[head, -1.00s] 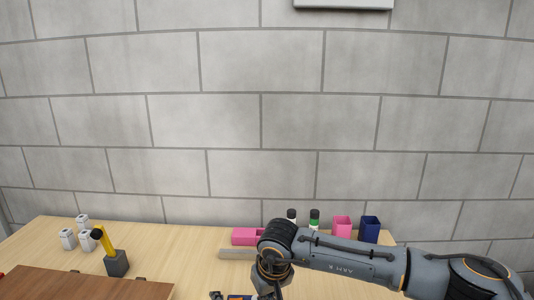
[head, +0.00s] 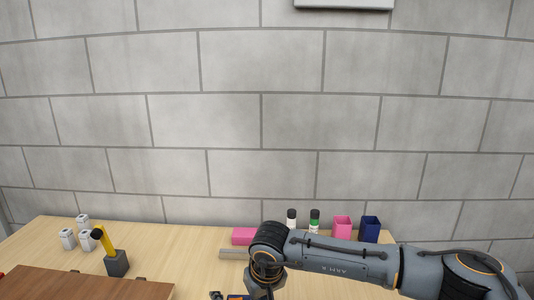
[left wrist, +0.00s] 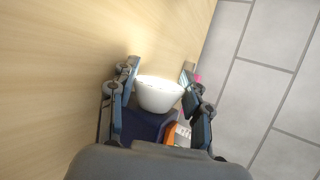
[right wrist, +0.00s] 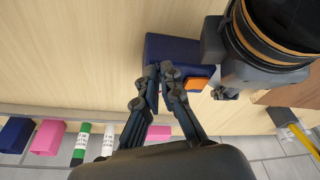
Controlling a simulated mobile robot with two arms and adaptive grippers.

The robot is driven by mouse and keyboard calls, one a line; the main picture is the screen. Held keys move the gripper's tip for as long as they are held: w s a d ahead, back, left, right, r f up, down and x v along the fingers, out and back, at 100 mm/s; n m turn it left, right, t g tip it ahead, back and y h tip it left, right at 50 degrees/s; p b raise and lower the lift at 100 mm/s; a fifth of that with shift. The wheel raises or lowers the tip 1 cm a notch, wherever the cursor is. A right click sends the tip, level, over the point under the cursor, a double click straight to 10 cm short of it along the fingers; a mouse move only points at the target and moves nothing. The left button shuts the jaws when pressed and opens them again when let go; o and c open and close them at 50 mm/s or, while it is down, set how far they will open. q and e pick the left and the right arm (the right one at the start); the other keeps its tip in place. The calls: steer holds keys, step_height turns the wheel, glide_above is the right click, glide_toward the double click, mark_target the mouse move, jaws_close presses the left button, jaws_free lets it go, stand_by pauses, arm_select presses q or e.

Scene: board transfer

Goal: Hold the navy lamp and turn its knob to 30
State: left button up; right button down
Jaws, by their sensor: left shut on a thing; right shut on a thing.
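The navy lamp's body (right wrist: 180,48) shows in the right wrist view, with an orange patch (right wrist: 195,84) on its side. In the left wrist view its navy body (left wrist: 150,122) lies below a white bowl-shaped shade (left wrist: 160,94). My left gripper (left wrist: 159,74) has its fingers on either side of the lamp and is shut on it. My right gripper (right wrist: 164,70) has its fingertips close together against the lamp body, shut on what seems to be the knob. The knob itself and its reading are hidden. A sliver of the lamp (head: 238,297) shows at the head view's bottom edge.
At the table's back stand a pink box (head: 342,228), a navy box (head: 370,229), a green marker (head: 314,221) and a black-capped one (head: 291,219).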

steer(key=shift+a+r, duration=0.1)
steer(key=shift+a, duration=0.2)
steer(key=v, duration=0.6)
steer(key=shift+w+a, duration=0.1)
steer(key=shift+w, duration=0.1)
stand_by(0.5)
step_height(320, 180, down, 6)
steer(key=w+d, duration=0.1)
steer(key=d, duration=0.1)
steer(key=shift+w, duration=0.25)
stand_by(0.5)
steer(key=shift+w+a+r, duration=0.1)
steer(key=shift+w+a, duration=0.2)
steer(key=shift+a, duration=0.1)
stand_by(0.8)
